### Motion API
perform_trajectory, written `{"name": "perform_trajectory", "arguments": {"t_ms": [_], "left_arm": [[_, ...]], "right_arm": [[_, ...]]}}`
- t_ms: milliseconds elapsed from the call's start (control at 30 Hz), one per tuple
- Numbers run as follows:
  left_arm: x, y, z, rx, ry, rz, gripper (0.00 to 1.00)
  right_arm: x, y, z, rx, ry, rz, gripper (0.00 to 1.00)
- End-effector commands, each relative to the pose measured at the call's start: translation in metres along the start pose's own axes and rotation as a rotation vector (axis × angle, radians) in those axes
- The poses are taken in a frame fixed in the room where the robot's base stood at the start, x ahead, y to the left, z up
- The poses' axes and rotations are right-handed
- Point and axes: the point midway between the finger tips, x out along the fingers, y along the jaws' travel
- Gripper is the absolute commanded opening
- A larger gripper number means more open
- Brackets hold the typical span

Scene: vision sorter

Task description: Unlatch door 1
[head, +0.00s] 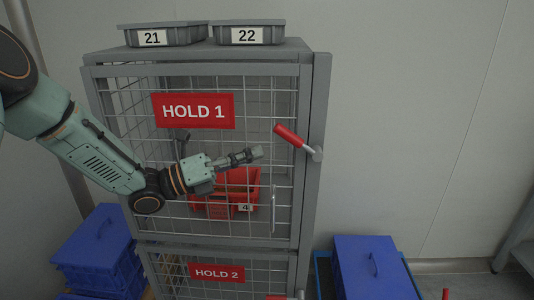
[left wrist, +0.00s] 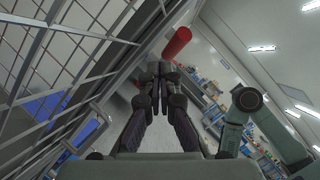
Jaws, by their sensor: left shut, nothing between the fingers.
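Door 1 (head: 100,90) is a grey-framed wire mesh door with a red HOLD 1 sign (head: 193,111). Its latch has a red grip (head: 289,135) on a short metal lever, tilted up to the left from a pivot on the right post. The red grip also shows in the left wrist view (left wrist: 177,42), just beyond the fingertips. My left gripper (head: 258,153) is shut and empty, in front of the mesh. In the head view it lies left of and a little below the grip, apart from it. My right gripper is not in view.
A red bin (head: 246,182) labelled 4 sits behind the mesh. A vertical handle (head: 274,210) is on the door. Trays 21 (head: 185,36) and 22 (head: 260,35) are on top. Blue crates (head: 98,245) stand left, another blue one (head: 375,265) right. HOLD 2 (head: 216,273) is below.

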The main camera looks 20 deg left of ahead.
Motion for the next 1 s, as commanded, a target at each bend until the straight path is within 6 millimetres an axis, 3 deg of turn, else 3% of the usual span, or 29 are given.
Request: {"name": "perform_trajectory", "arguments": {"t_ms": [100, 300, 467, 667, 1000], "left_arm": [[-0.031, 0.007, 0.009, 0.23, 0.039, -0.082, 0.0], [-0.075, 0.017, 0.007, 0.504, 0.116, -0.159, 0.0], [-0.089, 0.021, 0.004, 0.588, 0.147, -0.18, 0.0], [-0.071, 0.018, -0.002, 0.594, 0.155, -0.186, 0.0], [-0.016, 0.012, -0.013, 0.592, 0.156, -0.185, 0.0]], "right_arm": [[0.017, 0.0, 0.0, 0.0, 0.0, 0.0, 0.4], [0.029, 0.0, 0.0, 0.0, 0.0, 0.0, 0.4], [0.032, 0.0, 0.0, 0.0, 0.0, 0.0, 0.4], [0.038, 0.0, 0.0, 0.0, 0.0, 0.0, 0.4], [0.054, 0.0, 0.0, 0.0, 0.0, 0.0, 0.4]]}}
